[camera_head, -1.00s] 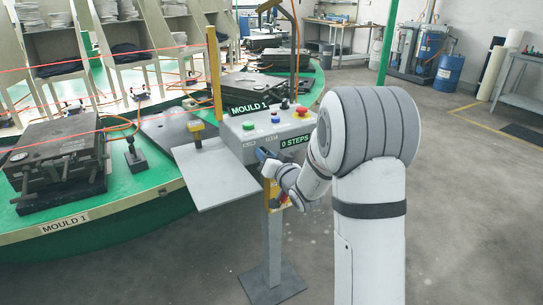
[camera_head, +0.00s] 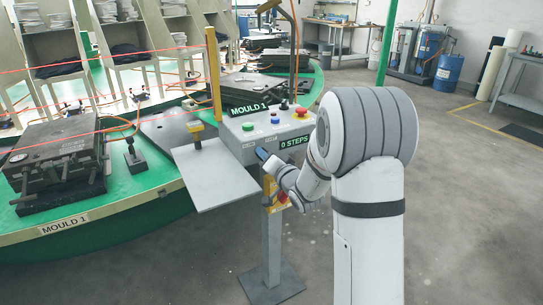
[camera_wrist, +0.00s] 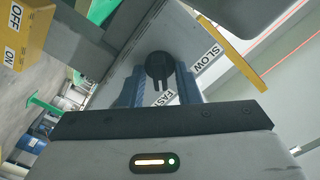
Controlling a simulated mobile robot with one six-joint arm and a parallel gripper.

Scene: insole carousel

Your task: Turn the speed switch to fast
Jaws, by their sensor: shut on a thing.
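The speed switch (camera_wrist: 159,68) is a round black knob with a short handle on the grey panel face. In the wrist view its handle points down the picture toward the FAST label (camera_wrist: 163,98). The SLOW label (camera_wrist: 208,58) is to its right. My gripper (camera_wrist: 160,82) has its blue fingers on both sides of the knob, shut on it. In the head view my gripper (camera_head: 262,154) is at the front face of the control box (camera_head: 241,145), where the knob is hidden.
The box top carries green, blue and red buttons and a red emergency stop (camera_head: 301,111). A grey plate (camera_head: 215,178) juts out left of my gripper. A yellow ON/OFF box (camera_wrist: 25,35) is near my gripper. The turntable (camera_head: 130,190) with moulds stands at left.

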